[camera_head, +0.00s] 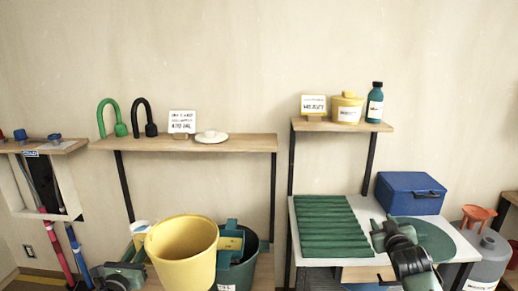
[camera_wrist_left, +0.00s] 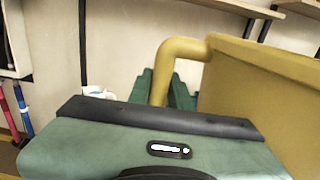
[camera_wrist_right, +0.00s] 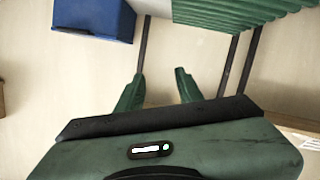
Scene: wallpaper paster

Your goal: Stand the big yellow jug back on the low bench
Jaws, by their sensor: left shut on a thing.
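The big yellow jug (camera_head: 181,256) is in the lower part of the head view, upright and open at the top. My left gripper (camera_head: 143,259) is shut on its handle; the left wrist view shows the curved handle (camera_wrist_left: 172,80) between the green fingers. A low wooden surface, apparently the low bench (camera_head: 264,273), shows below and beside the jug. The jug's base is out of view, so I cannot tell whether it touches the wood. My right gripper (camera_head: 378,236) is open and empty over the white table; its fingers stand apart in the right wrist view (camera_wrist_right: 157,88).
A dark green bucket (camera_head: 238,273) stands close to the jug's right. A small white tub (camera_head: 140,229) is behind it on the left. A wooden shelf (camera_head: 240,143) runs above. The white table (camera_head: 303,244) holds a green ridged mat (camera_head: 328,227) and a blue box (camera_head: 411,192).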

